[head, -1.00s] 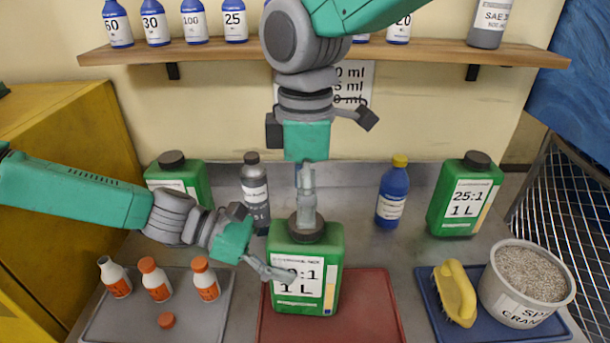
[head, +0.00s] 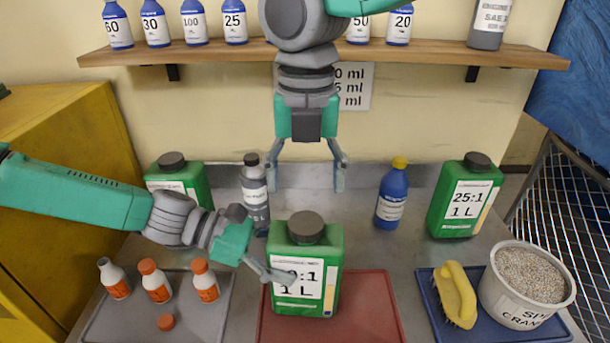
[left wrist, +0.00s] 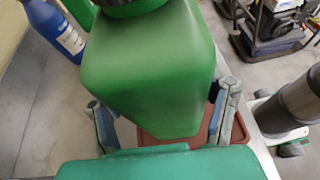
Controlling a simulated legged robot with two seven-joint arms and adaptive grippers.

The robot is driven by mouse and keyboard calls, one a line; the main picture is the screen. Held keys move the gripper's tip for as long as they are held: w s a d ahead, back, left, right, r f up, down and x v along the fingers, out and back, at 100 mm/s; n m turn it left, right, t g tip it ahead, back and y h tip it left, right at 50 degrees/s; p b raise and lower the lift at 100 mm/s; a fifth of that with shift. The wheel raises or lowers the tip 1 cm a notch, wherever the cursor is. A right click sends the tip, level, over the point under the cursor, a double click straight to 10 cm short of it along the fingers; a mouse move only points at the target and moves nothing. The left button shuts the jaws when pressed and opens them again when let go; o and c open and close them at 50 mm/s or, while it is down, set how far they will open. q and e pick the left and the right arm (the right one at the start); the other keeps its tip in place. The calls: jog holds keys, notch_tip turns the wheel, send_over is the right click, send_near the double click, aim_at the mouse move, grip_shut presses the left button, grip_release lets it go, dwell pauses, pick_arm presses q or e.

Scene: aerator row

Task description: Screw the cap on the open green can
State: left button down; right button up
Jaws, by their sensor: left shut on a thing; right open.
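The green can (head: 331,262) with a white 1 L label stands upright on the red tray (head: 378,300) in the head view. A dark cap (head: 306,227) sits on its neck; how tightly cannot be told. My left gripper (head: 283,279) is shut on the can's body from the left. In the left wrist view the can (left wrist: 150,70) fills the space between the two fingers of my left gripper (left wrist: 165,125). My right gripper (head: 306,182) is open and empty above and behind the cap, its fingers spread wide and pointing down.
Capped green cans stand at back left (head: 196,181) and back right (head: 441,205). A grey bottle (head: 255,200) and a blue bottle (head: 392,200) stand behind. A grey tray (head: 205,325) holds small bottles and an orange cap (head: 166,322). A blue tray (head: 430,285) holds a yellow brush (head: 456,292) and a pot (head: 500,298).

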aim_at(302, 222)
jog(key=shift+f, duration=0.1)
jog(key=shift+f, duration=3.9)
jog(key=c, duration=1.3)
jog(key=m, duration=0.5)
jog(key=shift+m, duration=0.3)
jog(key=m, duration=1)
jog(key=shift+a, duration=0.1)
jog(key=m, duration=0.4)
jog(key=shift+a, duration=0.1)
